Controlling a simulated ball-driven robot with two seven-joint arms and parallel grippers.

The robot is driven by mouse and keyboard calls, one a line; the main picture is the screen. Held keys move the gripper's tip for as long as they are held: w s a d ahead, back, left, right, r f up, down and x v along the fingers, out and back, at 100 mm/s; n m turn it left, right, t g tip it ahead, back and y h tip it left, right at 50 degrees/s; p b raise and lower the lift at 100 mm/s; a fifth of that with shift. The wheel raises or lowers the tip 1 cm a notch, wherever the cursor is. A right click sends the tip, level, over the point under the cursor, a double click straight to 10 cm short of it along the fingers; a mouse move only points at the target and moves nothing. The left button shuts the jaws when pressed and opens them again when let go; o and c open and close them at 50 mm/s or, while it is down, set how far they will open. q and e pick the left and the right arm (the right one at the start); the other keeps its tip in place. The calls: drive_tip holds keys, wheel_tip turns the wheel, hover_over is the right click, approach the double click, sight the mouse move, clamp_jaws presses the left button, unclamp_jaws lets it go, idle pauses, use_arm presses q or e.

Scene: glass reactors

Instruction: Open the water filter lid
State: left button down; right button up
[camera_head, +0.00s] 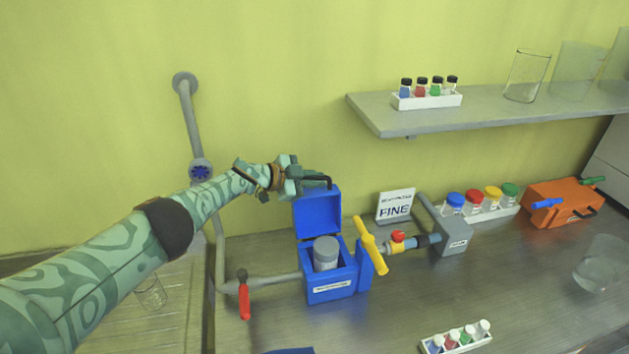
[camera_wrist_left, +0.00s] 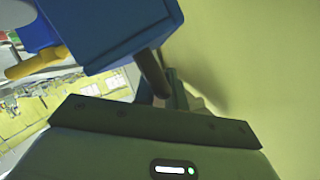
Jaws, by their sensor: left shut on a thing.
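The blue water filter box (camera_head: 332,289) stands on the worktop with a white label on its front. Its blue lid (camera_head: 317,212) stands upright at the back of the box, so the box is open. A grey cylindrical cartridge (camera_head: 326,252) shows inside. My left gripper (camera_head: 312,181) is at the top edge of the lid, shut on the lid's dark handle (camera_head: 326,181). In the left wrist view, the blue lid (camera_wrist_left: 112,30) fills the top, with the dark handle (camera_wrist_left: 152,73) running from it to my gripper. My right gripper is not in view.
A yellow valve handle (camera_head: 371,246) is right of the box; a red-handled valve (camera_head: 244,296) is left. A "FINE" sign (camera_head: 396,206), coloured-cap jars (camera_head: 472,203) and an orange box (camera_head: 562,203) stand farther right. A shelf (camera_head: 480,112) juts from the wall above.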

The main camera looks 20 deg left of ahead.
use_arm(q)
drive_tip(key=c, duration=1.5)
unclamp_jaws()
drive_tip(key=shift+o, duration=0.2)
drive_tip(key=p+v, duration=0.5)
drive_tip(key=shift+s+a+r, duration=0.1)
drive_tip(key=shift+a+r, duration=0.05)
drive_tip(key=shift+r, duration=0.2)
drive_tip(key=p+v, duration=0.1)
drive_tip(key=v, duration=0.9)
drive_tip(key=shift+s+a+f, duration=0.15)
drive_tip(key=shift+s+a, duration=0.05)
drive_tip(key=shift+s, duration=0.2)
drive_tip(key=shift+f, duration=0.1)
